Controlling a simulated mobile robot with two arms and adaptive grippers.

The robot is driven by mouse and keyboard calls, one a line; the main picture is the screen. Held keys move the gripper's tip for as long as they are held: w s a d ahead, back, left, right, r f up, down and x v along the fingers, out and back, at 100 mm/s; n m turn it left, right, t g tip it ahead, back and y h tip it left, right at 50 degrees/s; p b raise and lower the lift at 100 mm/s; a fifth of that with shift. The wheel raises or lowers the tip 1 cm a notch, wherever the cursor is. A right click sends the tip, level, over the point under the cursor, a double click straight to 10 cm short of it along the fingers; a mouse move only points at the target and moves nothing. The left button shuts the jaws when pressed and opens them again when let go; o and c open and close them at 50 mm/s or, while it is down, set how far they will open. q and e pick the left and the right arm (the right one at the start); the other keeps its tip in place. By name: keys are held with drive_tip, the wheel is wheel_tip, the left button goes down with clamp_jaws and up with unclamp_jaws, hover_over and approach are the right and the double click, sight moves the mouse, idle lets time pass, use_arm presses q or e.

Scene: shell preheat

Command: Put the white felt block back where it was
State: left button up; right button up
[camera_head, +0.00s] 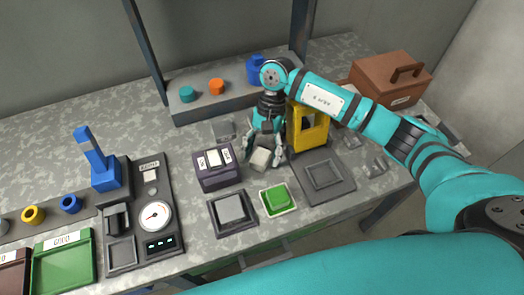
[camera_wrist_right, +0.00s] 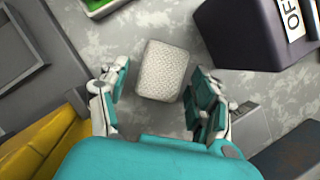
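The white felt block (camera_head: 260,159) lies on the grey mottled table, just right of the dark box with the white label. In the right wrist view the block (camera_wrist_right: 162,70) is a pale, textured, rounded square between and slightly beyond the fingertips. My right gripper (camera_head: 263,148) points down at the block from behind. In the wrist view its fingers (camera_wrist_right: 163,82) are spread, one on each side, with a visible gap on the left and a very small one on the right. Contact on the right is hard to tell. My left gripper is out of view.
The dark labelled box (camera_head: 218,168) stands close on the left and a yellow frame (camera_head: 307,128) close on the right. In front are a grey square pad (camera_head: 231,209), a green pad (camera_head: 275,199) and a dark square plate (camera_head: 323,175). A shelf with coloured knobs (camera_head: 205,105) stands behind.

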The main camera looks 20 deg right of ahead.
drive_tip(key=shift+r, duration=0.1)
drive_tip(key=shift+w+r, duration=0.1)
drive_tip(key=shift+r, duration=0.1)
drive_tip(key=b+v, duration=0.2)
drive_tip(key=v, duration=0.9)
drive_tip(key=shift+r, duration=0.3)
